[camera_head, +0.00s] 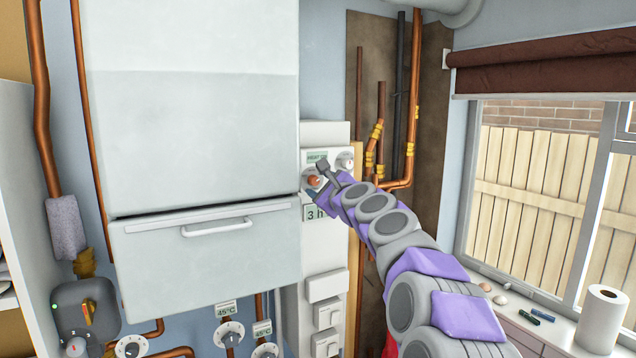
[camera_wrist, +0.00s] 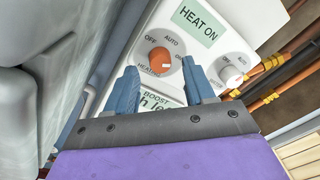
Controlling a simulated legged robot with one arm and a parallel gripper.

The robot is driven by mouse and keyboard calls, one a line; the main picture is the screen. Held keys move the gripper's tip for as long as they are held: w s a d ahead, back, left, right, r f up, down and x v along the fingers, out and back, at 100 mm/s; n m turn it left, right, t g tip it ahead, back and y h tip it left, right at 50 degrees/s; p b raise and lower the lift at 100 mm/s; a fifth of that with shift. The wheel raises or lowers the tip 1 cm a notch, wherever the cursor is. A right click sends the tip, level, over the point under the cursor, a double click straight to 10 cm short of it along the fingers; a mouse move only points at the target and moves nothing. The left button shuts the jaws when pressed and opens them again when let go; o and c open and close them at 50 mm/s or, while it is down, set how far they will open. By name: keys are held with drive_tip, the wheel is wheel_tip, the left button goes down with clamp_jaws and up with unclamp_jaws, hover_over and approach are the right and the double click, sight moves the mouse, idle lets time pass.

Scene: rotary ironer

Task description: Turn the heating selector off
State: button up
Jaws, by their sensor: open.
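The heating selector is an orange knob (camera_wrist: 161,61) on a white control panel. Its dial is marked OFF, AUTO and what looks like ON at the right. A small white mark on the knob is toward its right side. The panel's display (camera_wrist: 197,22) reads HEAT ON. My gripper (camera_wrist: 161,78) is open, with one blue finger on either side of the knob in the picture; I cannot tell whether they touch it. In the head view the orange knob (camera_head: 313,181) is partly hidden by my gripper (camera_head: 323,176).
A second, white knob (camera_wrist: 230,72) sits right of the selector. A lower display (camera_wrist: 157,101), labelled BOOST, is partly covered by my gripper. The large white boiler (camera_head: 190,110) stands close on the left. Copper pipes (camera_head: 413,100) run on the right.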

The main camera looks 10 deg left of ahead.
drive_tip(key=shift+x, duration=0.95)
drive_tip(key=shift+c, duration=0.3)
drive_tip(key=shift+f, duration=0.1)
clamp_jaws()
